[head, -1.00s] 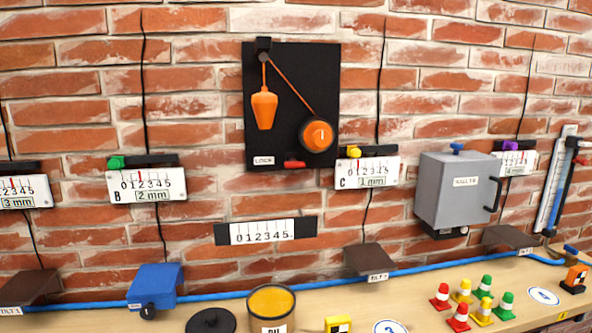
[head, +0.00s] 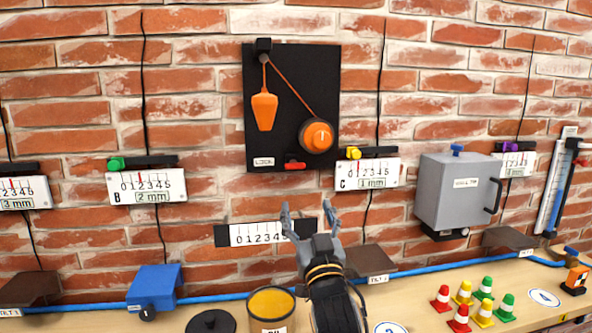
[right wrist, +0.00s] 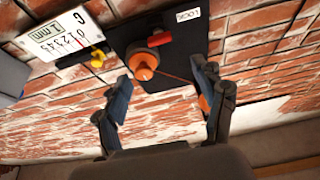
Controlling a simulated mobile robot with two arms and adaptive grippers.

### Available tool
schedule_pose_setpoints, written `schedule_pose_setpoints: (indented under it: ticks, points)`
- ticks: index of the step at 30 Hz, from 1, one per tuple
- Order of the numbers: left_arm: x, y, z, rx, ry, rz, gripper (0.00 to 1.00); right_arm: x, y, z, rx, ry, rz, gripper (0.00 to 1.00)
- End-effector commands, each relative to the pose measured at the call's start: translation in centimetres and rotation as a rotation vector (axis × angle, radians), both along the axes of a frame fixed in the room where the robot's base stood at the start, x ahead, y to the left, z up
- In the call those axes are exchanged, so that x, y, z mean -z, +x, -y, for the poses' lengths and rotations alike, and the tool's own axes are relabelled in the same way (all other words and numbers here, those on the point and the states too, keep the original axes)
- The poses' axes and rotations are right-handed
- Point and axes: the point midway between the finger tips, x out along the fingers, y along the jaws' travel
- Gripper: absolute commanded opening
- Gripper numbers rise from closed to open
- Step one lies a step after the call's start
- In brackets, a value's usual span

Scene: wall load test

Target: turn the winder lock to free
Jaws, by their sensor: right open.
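The winder lock is a small red lever (head: 294,165) at the bottom of the black wall panel (head: 284,90), right of a white LOCK label (head: 263,161). It lies roughly level. Above it sits the round orange winder (head: 318,136), with a cord up to a pulley and an orange plumb bob (head: 264,111) hanging at left. My right gripper (head: 306,217) is open and empty below the panel, apart from the lever. In the right wrist view the red lever (right wrist: 159,39) shows beyond the open fingers (right wrist: 162,103). My left gripper is not in view.
A white scale strip (head: 257,233) is partly behind my right gripper. Gauge C (head: 367,174) is right of the panel and a grey box (head: 456,195) further right. On the bench stand an open yellow tin (head: 271,303) and several small cones (head: 483,287).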

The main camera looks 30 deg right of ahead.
Motion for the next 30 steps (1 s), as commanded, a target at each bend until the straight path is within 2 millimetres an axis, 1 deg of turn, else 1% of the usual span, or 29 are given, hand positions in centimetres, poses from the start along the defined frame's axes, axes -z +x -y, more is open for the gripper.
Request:
schedule_pose_setpoints:
  ticks: [1,5,15,18,21,24,30]
  points:
    - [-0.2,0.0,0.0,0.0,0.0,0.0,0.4,-0.4,0.3,0.1,0.001,-0.002,0.007,0.7]
    - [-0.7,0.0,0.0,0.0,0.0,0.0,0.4,-1.2,1.7,0.5,0.002,-0.003,0.004,0.7]
    - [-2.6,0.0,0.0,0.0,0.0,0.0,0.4,-3.9,8.1,2.4,0.002,-0.002,0.002,0.7]
    - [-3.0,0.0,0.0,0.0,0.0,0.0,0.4,-4.5,9.7,2.8,0.002,-0.002,0.001,0.7]
    - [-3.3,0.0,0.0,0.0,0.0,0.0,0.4,-4.9,10.9,3.2,0.001,-0.001,0.001,0.7]
    - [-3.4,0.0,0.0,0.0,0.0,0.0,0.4,-5.2,11.7,3.4,0.001,-0.001,0.002,0.7]
    - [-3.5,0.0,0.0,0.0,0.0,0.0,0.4,-5.3,12.2,3.5,0.0,-0.001,0.002,0.7]
